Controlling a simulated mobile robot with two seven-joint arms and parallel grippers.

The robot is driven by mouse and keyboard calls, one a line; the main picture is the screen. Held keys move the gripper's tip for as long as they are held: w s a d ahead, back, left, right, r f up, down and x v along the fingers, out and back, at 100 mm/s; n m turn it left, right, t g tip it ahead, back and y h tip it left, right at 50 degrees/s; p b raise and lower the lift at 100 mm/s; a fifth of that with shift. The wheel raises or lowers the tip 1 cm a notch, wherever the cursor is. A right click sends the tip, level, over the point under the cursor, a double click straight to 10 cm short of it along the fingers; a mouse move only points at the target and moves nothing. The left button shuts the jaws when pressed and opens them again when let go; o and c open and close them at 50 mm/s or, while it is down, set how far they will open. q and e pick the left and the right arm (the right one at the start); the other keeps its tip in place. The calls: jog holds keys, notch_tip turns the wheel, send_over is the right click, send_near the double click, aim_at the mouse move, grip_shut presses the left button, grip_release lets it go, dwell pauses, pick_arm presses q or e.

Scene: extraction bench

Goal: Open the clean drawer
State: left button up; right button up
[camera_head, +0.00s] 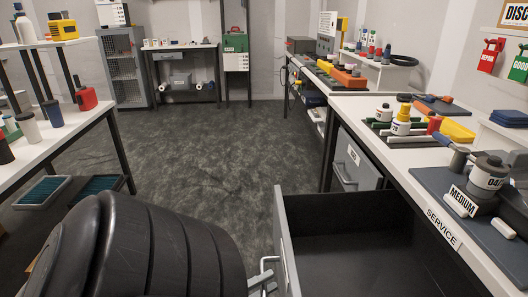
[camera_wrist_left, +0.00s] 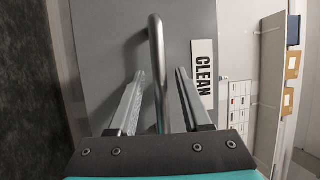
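The clean drawer (camera_head: 345,235) is pulled well out from under the service bench in the head view, and its dark inside looks empty. Its grey front with the CLEAN label (camera_wrist_left: 202,73) fills much of the left wrist view. The metal bar handle (camera_wrist_left: 157,70) runs between the two fingers of my left gripper (camera_wrist_left: 160,100), with a gap on each side. The left gripper is open around the handle. In the head view the left gripper (camera_head: 262,285) is partly hidden behind my black arm, beside the handle (camera_head: 268,263). My right gripper is not in view.
The service bench (camera_head: 393,155) above the drawer carries a dark pot (camera_head: 489,175), a MEDIUM label block, bottles and tools. Another closed drawer (camera_head: 355,165) sits farther along. A white side table (camera_head: 60,133) stands left. The dark floor (camera_head: 210,140) between is clear.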

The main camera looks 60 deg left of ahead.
pick_arm(q)
jog(key=s+f+b, duration=0.1)
jog(key=s+f, duration=0.1)
jog(key=s, duration=1.3)
jog(key=shift+f, duration=0.35)
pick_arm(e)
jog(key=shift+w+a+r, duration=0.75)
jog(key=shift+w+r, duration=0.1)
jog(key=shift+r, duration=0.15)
pick_arm(q)
jog(key=shift+d, duration=0.1)
